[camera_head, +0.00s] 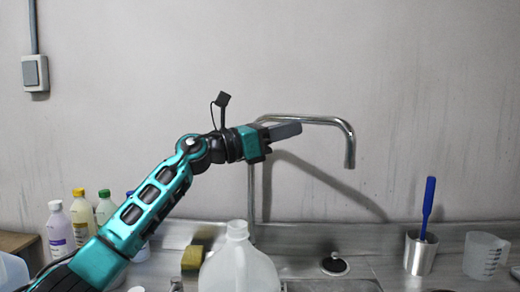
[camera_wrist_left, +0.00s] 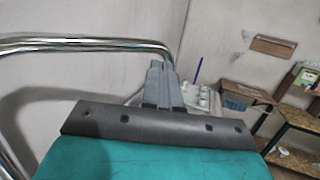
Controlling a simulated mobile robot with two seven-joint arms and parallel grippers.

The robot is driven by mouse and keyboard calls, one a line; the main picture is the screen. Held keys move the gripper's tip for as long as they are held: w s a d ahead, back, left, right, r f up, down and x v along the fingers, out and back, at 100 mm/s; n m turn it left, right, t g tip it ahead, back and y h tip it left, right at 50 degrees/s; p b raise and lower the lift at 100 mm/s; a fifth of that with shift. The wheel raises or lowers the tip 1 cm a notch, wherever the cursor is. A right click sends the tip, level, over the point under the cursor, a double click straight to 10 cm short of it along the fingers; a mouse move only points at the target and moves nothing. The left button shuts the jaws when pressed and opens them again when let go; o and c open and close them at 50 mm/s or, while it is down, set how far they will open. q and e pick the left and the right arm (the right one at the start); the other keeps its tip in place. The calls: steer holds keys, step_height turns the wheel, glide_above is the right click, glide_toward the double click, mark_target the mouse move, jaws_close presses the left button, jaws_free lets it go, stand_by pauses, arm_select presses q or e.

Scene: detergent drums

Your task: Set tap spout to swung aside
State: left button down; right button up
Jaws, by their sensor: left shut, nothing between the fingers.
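The chrome tap spout (camera_head: 349,150) rises from the sink back, runs to the right and bends down at its right end. In the left wrist view the spout (camera_wrist_left: 85,45) crosses the upper left, its bent end just behind my fingertips. My left gripper (camera_head: 297,129) is shut and empty, its fingers pointing right beside the spout's horizontal part and overlapping it in the head view. The shut fingers also show in the left wrist view (camera_wrist_left: 160,72). I cannot tell whether they touch the spout. My right gripper is not in view.
A translucent jug (camera_head: 238,268) stands in front of the tap, with a sponge (camera_head: 192,257) to its left. Several bottles (camera_head: 81,214) stand at left. A metal cup (camera_head: 420,254) with a blue brush (camera_head: 428,205) and a measuring jug (camera_head: 484,255) stand at right.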

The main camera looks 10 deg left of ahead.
arm_select(q)
steer(key=s+a+f+b, duration=0.1)
steer(key=s+a+f, duration=0.1)
steer(key=s, duration=0.5)
steer(key=shift+a+f, duration=0.15)
steer(key=shift+a, duration=0.55)
